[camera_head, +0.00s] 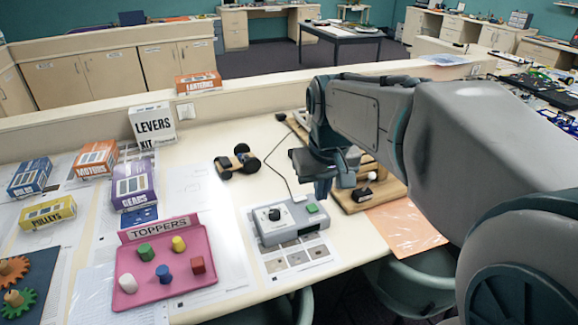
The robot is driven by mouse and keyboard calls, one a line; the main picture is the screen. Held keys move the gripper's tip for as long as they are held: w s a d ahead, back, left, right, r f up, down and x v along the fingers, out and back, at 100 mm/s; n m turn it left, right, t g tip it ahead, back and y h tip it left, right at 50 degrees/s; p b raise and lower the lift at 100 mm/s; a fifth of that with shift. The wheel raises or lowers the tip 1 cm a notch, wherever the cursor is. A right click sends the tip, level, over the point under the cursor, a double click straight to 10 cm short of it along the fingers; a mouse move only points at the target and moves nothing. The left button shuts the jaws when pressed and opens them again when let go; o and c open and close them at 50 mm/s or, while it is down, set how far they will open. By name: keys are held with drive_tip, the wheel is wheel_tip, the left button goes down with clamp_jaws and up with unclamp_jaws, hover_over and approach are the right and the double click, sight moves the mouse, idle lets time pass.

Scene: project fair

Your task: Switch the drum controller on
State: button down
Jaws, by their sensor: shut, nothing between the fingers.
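A grey control box (272,234) lies on the light table in front of my arm. It has a black round knob (274,214) on its left part and a green button (312,208) at its right rear. A thin dark cable runs from its back across the table. My gripper (322,194) is shut and empty, pointing down, and in the picture it is just above and right of the green button. I cannot tell its exact height over the box. A wooden board (360,207) with wooden parts stands behind and right of my gripper, partly hidden by my arm.
A pink toppers tray (212,236) with several coloured pegs stands left of the box. A black-and-wood roller (237,160) lies behind it. Kit boxes, including the levers kit (152,123), stand at the left. An orange sheet (408,228) lies at the right edge.

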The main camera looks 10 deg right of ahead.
drive_tip(key=w+g+b, duration=0.1)
drive_tip(key=w+b, duration=0.1)
drive_tip(key=w, duration=1)
drive_tip(key=n+g, duration=0.1)
hover_over(306, 198)
wheel_tip(306, 198, down, 4)
drive_tip(key=shift+f+b, duration=0.15)
drive_tip(key=shift+b, duration=0.2)
wheel_tip(306, 198, down, 14)
drive_tip(key=shift+d+p, duration=0.1)
drive_tip(key=shift+p, duration=0.4)
